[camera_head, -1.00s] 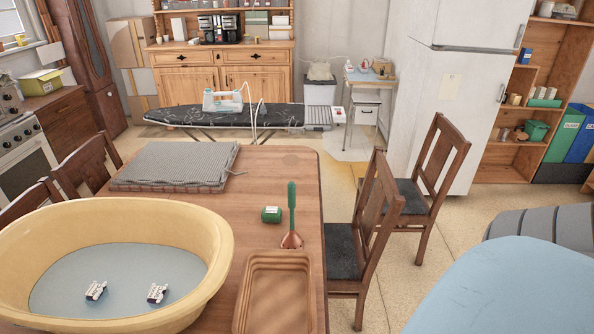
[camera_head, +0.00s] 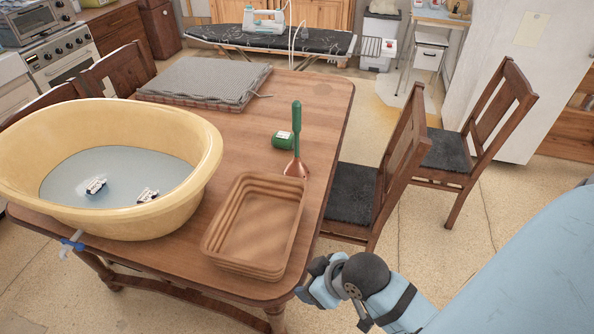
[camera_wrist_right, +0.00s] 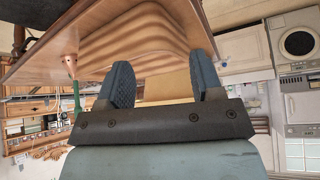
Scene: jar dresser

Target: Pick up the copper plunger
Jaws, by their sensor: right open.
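The copper plunger (camera_head: 296,164) stands upright on the wooden table near its right edge, copper cup down and green handle up. It also shows upside down at the left of the right wrist view (camera_wrist_right: 76,92), left of the fingers and beyond them. My right gripper (camera_wrist_right: 163,68) is open and empty, its two dark fingers apart. In the head view my right arm comes in from the bottom right, and its hand is beside the table's near right corner, apart from the plunger. My left gripper is not in view.
A brown ribbed tray (camera_head: 255,228) stands in front of the plunger, and a green can (camera_head: 282,141) is just behind it. A yellow tub (camera_head: 195,165) fills the table's left. A folded grey mat (camera_head: 205,82) lies behind. Chairs (camera_head: 385,165) stand close right of the table.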

